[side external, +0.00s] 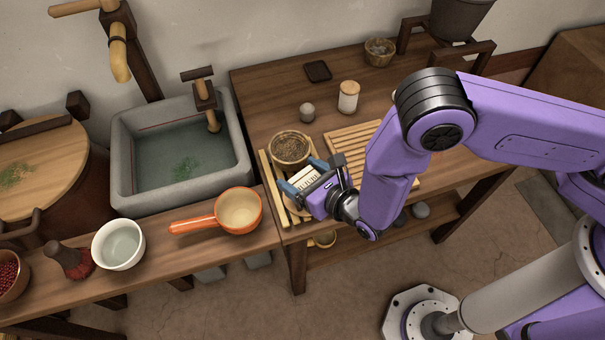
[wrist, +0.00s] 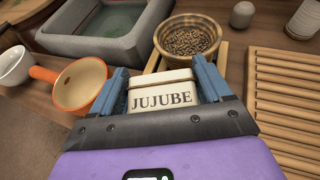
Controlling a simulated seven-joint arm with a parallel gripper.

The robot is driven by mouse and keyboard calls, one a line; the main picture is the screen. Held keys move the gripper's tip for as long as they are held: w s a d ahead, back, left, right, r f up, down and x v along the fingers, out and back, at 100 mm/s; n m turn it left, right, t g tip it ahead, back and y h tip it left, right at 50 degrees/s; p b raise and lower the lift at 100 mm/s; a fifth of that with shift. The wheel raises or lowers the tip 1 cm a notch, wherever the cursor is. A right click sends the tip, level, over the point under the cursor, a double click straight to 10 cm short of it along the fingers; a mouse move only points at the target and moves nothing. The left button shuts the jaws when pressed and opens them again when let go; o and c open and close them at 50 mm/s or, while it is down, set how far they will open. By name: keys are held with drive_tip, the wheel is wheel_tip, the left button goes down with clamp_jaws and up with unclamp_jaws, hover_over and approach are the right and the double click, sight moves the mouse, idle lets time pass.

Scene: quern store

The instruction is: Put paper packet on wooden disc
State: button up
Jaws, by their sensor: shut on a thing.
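My gripper (side external: 304,177) is shut on a cream paper packet (side external: 306,182) with dark print. In the wrist view the packet (wrist: 161,95) reads JUJUBE and sits between the two blue fingers, upper part showing, lower part hidden by my gripper.
A bowl of brown grains (side external: 291,146) stands right behind the packet. A slatted wooden rack (side external: 350,148) lies to the right. An orange-handled pan (side external: 238,210) and a stone sink (side external: 182,205) are to the left.

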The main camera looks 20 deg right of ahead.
drive_tip(key=shift+f, duration=0.6)
drive_tip(key=o, duration=1)
drive_tip(key=shift+c, duration=0.2)
drive_tip(key=shift+r, duration=0.15)
drive_tip(key=shift+s+r, duration=0.2)
drive_tip(key=shift+r, duration=0.4)
drive_tip(key=v, duration=1.1)
drive_tip(key=shift+s, duration=0.25)
drive_tip(key=shift+d+r, duration=0.2)
